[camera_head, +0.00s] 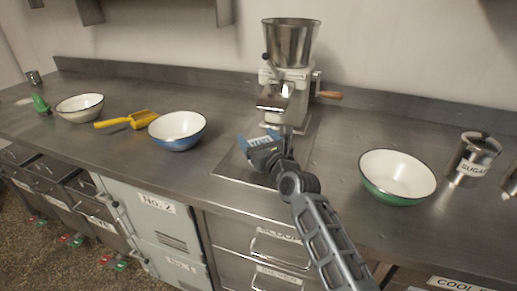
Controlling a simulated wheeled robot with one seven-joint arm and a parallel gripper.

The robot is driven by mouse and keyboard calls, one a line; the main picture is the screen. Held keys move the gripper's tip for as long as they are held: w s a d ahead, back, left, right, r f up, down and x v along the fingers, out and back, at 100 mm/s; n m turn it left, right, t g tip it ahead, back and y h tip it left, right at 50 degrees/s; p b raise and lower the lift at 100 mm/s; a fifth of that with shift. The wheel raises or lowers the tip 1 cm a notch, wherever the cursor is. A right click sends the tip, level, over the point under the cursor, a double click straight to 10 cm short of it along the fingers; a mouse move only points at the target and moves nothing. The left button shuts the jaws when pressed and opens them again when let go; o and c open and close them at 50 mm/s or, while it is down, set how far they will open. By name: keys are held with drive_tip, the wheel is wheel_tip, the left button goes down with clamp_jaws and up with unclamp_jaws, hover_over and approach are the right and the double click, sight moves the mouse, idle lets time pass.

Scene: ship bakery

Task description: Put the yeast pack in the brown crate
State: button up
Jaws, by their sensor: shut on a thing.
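My gripper (268,153) is over the counter in front of the grinder, near the middle of the view. It is shut on a small blue pack with a pale lettered label, which looks like the yeast pack (258,140). My gripper and arm hide part of the pack. I cannot tell whether the pack touches the surface under it. No brown crate shows in this view.
The grinder (290,75) stands behind my gripper. A blue bowl (178,140) and yellow scoop (140,119) are left, with a cream bowl (80,112) farther left. A green bowl (395,195) and sugar tin (474,163) are right. Free steel counter (345,135) lies between.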

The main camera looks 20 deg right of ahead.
drive_tip(key=shift+f+b, duration=0.3)
drive_tip(key=shift+f, duration=1.1)
drive_tip(key=shift+f, duration=0.15)
drive_tip(key=o, duration=0.8)
drive_tip(key=shift+c, duration=0.2)
drive_tip(key=shift+o, duration=1.3)
